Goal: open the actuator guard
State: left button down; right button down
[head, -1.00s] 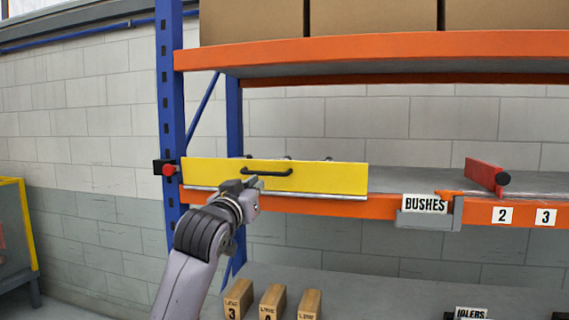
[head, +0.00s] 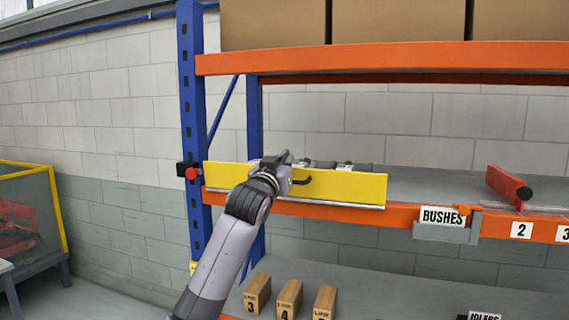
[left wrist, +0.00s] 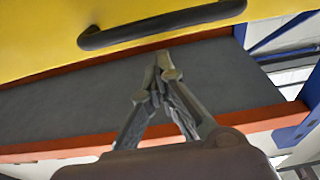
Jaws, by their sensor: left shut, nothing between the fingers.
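The actuator guard is a long yellow panel (head: 345,188) along the front of the middle shelf, at the rack's left end. It fills the top of the left wrist view (left wrist: 40,35). Its black bar handle (head: 301,182) is partly hidden by my arm in the head view and shows clearly in the left wrist view (left wrist: 150,27). My left gripper (head: 285,156) is at the panel's top edge, by the handle. In the left wrist view its fingertips (left wrist: 163,66) are together and empty, apart from the handle in the picture. Contact with the panel is unclear. My right gripper is out of view.
A red knob (head: 191,174) is on the blue upright (head: 191,110) at the panel's left end. Grey parts (head: 345,167) show behind the panel. A BUSHES sign (head: 442,217) and red bar (head: 508,182) are to the right. Wooden blocks (head: 290,297) stand on the lower shelf.

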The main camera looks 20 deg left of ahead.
pick_arm(q)
jog(key=f, duration=0.1)
jog(key=s+f+p, duration=0.1)
jog(key=shift+s+a+f, duration=0.1)
jog(key=shift+s+f, duration=0.2)
